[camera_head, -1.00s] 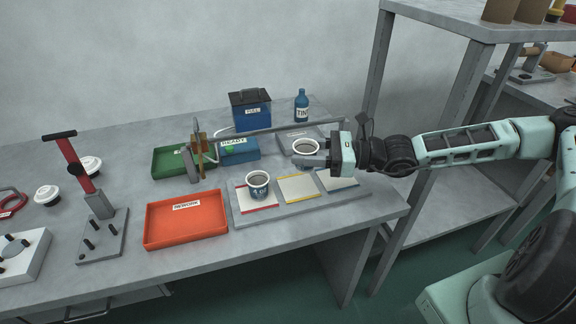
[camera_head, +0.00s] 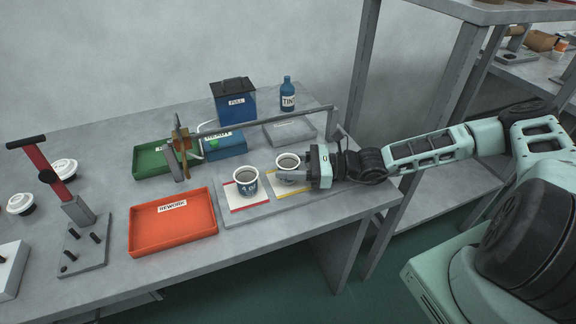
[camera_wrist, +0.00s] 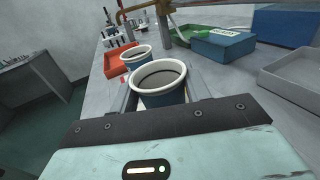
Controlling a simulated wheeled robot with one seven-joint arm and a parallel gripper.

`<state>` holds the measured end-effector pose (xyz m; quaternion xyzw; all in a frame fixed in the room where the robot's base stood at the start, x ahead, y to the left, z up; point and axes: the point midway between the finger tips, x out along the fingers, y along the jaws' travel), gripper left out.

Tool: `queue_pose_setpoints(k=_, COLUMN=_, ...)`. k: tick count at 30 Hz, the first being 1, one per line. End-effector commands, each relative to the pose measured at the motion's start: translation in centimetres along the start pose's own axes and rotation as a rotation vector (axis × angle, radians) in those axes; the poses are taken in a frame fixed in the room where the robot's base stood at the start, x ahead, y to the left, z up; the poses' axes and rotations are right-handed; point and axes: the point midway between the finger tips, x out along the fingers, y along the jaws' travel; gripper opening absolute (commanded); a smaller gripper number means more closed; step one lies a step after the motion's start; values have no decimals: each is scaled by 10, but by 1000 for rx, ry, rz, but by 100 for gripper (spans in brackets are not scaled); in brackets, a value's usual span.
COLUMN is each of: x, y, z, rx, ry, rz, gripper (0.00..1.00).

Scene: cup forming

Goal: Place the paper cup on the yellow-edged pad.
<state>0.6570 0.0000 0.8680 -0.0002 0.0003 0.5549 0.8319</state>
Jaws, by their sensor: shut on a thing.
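The held paper cup (camera_head: 288,162), white-rimmed with a dark inside, is between the fingers of my gripper (camera_head: 292,177), which is shut on it. The cup is upright over the yellow-edged pad (camera_head: 291,196); I cannot tell whether its base touches the pad. My gripper reaches in from the right and hides part of the pad. In the wrist view the held cup (camera_wrist: 161,88) stands between my fingers, its lower part hidden by my gripper. A second, similar cup (camera_head: 246,183) stands on the red-edged pad (camera_head: 233,203) just to the left.
An orange REWORK tray (camera_head: 173,222) lies left of the pads. Behind are a green tray (camera_head: 150,163), a blue READY box (camera_head: 226,147), a grey tray (camera_head: 290,130), a blue bottle (camera_head: 288,95) and a metal bar (camera_head: 262,117). A shelf post (camera_head: 355,110) stands right.

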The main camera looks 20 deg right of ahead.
Motion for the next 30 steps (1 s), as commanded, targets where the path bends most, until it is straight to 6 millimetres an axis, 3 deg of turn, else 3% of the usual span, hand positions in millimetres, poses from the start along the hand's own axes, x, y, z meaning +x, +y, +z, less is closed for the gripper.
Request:
queue_pose_setpoints(k=11, x=0, y=0, z=-6, rx=0, ry=-1, rz=0, gripper=26)
queue_pose_setpoints(k=12, x=0, y=0, z=-6, rx=0, ry=-1, rz=0, gripper=49)
queue_pose_setpoints(k=14, x=0, y=0, z=-6, rx=-1, ry=-1, rz=0, gripper=66)
queue_pose_setpoints(k=15, x=0, y=0, z=-6, rx=-1, ry=-1, rz=0, gripper=68)
queue_pose_setpoints(k=25, x=0, y=0, z=-1, rx=-1, ry=-1, rz=0, gripper=68)
queue_pose_setpoints(k=30, x=-25, y=-1, z=-5, rx=-4, ry=4, rz=-3, gripper=68)
